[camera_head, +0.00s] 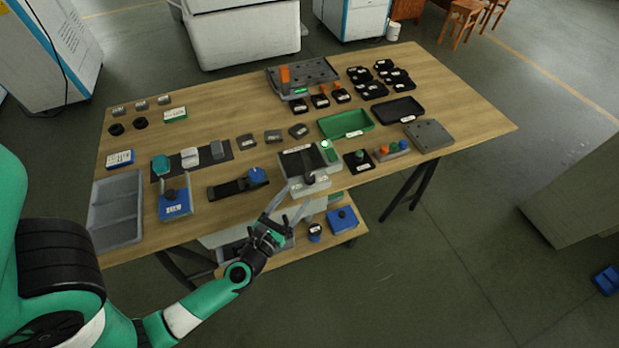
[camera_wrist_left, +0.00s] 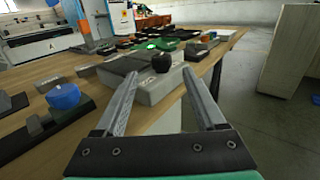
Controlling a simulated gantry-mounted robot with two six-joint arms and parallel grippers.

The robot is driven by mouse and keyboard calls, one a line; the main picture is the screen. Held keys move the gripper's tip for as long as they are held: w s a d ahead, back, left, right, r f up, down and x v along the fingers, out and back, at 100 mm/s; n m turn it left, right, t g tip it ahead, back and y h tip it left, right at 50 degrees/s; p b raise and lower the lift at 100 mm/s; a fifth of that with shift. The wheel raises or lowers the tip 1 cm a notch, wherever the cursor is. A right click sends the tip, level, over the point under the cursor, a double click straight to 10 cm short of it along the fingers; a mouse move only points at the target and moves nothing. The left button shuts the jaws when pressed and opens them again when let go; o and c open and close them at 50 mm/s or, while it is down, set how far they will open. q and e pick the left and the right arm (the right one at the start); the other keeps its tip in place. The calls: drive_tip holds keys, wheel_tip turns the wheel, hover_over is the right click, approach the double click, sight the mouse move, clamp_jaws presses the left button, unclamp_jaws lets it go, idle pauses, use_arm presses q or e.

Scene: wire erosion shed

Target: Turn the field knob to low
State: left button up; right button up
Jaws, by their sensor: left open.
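A grey box with a dark screen (camera_head: 302,158) and a white label stands at the table's front edge. On its front part is a small black knob (camera_head: 310,179), which I take to be the field knob. The knob (camera_wrist_left: 161,63) also shows in the left wrist view, on the grey box (camera_wrist_left: 153,87). Its marks and setting are too small to read. My left gripper (camera_head: 297,196) is open and empty, just in front of the box. In the left wrist view its fingers (camera_wrist_left: 159,74) point at the box, one on each side of the knob, apart from it.
A black device with a blue knob (camera_head: 257,174) is left of the box. A black block with a green knob (camera_head: 359,157) and a box with coloured buttons (camera_head: 393,149) stand to the right. A lower shelf (camera_head: 285,259) juts out under the front edge.

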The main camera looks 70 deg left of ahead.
sight(307, 182)
use_arm(q)
drive_tip(key=x, duration=0.8)
drive_tip(key=shift+w+a, duration=0.15)
drive_tip(key=shift+w, duration=0.1)
clamp_jaws()
